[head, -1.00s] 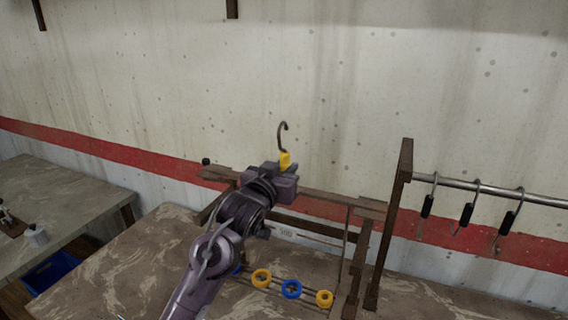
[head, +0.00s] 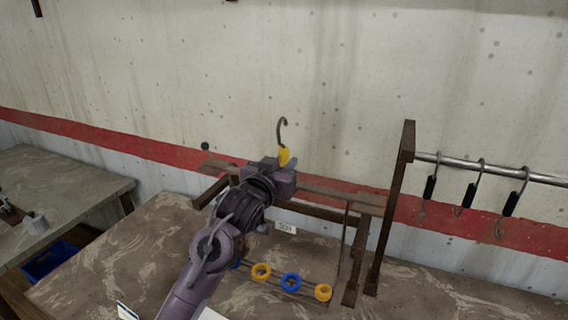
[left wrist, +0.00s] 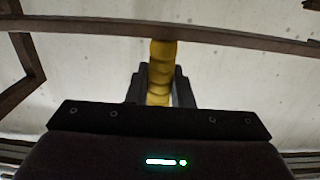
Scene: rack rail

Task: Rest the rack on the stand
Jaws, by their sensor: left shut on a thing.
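My left gripper (head: 283,167) is shut on the yellow grip of a hook (head: 284,156), whose dark curved end points up. The yellow grip also shows between the fingers in the left wrist view (left wrist: 161,75). A brown frame (head: 340,198) with a long upper bar stands on the bench behind my gripper, and my arm hides part of it. A brown bar (left wrist: 240,40) crosses the left wrist view behind the grip. I cannot tell for certain which part is the rack and which is the stand. My right gripper is not in view.
Yellow and blue rings (head: 291,282) sit in a row on thin rods low on the bench (head: 100,265). At right, a tall brown post (head: 393,210) carries a metal rail (head: 450,162) with black-gripped hooks (head: 471,194). A second bench (head: 70,190) stands at left.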

